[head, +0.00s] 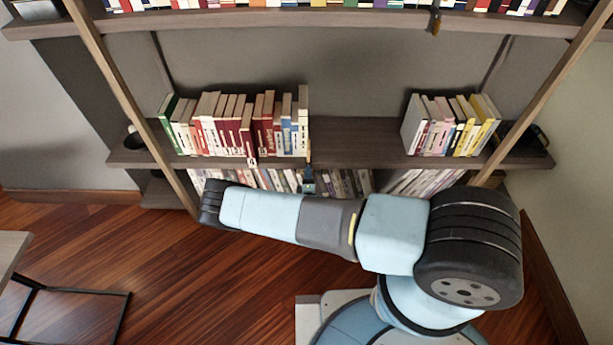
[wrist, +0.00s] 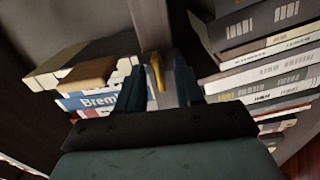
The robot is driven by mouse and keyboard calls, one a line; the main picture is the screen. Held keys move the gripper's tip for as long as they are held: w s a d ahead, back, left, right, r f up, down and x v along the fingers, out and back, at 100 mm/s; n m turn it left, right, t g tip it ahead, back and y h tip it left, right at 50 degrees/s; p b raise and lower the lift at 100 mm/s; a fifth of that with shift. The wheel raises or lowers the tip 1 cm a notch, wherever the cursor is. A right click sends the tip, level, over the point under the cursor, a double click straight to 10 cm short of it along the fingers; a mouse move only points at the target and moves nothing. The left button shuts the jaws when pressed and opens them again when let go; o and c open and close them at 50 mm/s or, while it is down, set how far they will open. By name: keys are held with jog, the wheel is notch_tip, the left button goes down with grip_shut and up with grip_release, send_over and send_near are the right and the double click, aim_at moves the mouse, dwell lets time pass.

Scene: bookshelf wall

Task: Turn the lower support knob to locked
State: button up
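The lower support knob shows in the wrist view as a yellow lever (wrist: 157,72), roughly upright in the picture, between my gripper's fingers and closer to the left one. In the head view a small tan-yellow bit of it (head: 308,157) shows at the front edge of the middle shelf, just above my gripper. My gripper (wrist: 160,90) is open, with its two dark blue fingers apart on either side of the lever. I cannot tell whether a finger touches it. In the head view my gripper (head: 309,180) is small and partly hidden behind my arm.
The middle shelf (head: 350,140) holds books at left (head: 240,125) and right (head: 455,125), with a bare stretch between. More books stand below. Another knob (head: 436,22) hangs at the upper shelf's edge. In the wrist view, books lie close on both sides of my fingers.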

jog(key=shift+w, duration=0.1)
jog(key=shift+c, duration=0.2)
grip_shut()
jog(key=shift+d+f+m, duration=0.1)
jog(key=shift+m, duration=8.8)
jog(key=shift+o, duration=0.2)
grip_release()
